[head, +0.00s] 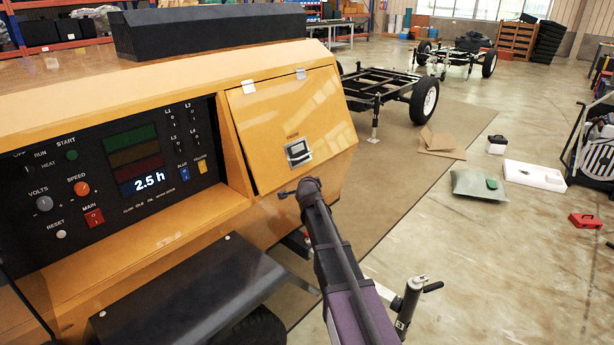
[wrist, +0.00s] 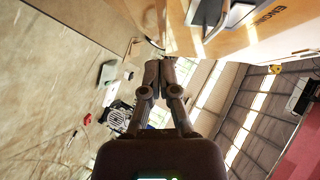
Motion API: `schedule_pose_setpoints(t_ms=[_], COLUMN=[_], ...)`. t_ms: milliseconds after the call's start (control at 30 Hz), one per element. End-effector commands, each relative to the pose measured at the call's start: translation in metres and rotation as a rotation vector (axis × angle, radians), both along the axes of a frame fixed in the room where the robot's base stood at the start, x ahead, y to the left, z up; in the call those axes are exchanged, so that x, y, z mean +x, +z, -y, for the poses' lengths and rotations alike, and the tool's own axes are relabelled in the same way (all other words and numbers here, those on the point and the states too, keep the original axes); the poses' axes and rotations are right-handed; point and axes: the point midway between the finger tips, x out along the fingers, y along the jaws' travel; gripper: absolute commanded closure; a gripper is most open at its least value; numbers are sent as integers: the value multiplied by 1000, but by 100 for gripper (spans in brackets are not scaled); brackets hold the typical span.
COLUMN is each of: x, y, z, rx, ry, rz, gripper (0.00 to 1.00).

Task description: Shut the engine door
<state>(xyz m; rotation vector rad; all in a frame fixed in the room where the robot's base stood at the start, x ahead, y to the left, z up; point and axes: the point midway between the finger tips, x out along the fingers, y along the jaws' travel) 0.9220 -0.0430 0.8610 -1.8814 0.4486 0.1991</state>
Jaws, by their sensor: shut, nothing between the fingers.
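The engine door (head: 275,112) is a yellow panel hinged along its top edge on the yellow light tower body. It has a metal latch (head: 298,152). A dark line runs along its left side and its lower edge appears to stand a little out from the body, so it looks slightly ajar. My gripper (head: 299,188) is just below the latch, near the door's lower edge. In the wrist view my gripper (wrist: 160,66) has its fingers together and empty, close to the door (wrist: 240,35) with its "ENGINE" label. Contact cannot be told.
A control panel (head: 110,165) with switches and a display sits left of the door. A dark fender (head: 185,295) juts out below it. A trailer chassis (head: 385,88) stands behind. The floor to the right is mostly open, with cardboard (head: 442,142) and a green bag (head: 478,186).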

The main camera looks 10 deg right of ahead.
Motion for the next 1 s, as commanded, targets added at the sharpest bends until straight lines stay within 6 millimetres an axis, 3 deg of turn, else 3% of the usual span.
schedule_pose_setpoints(t_ms=[200, 633, 667, 800, 1000], x=[-23, -28, -28, -30, -47], y=[7, 8, 8, 7, -4], z=[-5, -7, -7, -7, -4], rx=[0, 0, 0, -6, -61], ry=[1, 1, 1, 2, 7], rz=[0, 0, 0, -9, -83], gripper=[100, 100, 94, 52, 52])
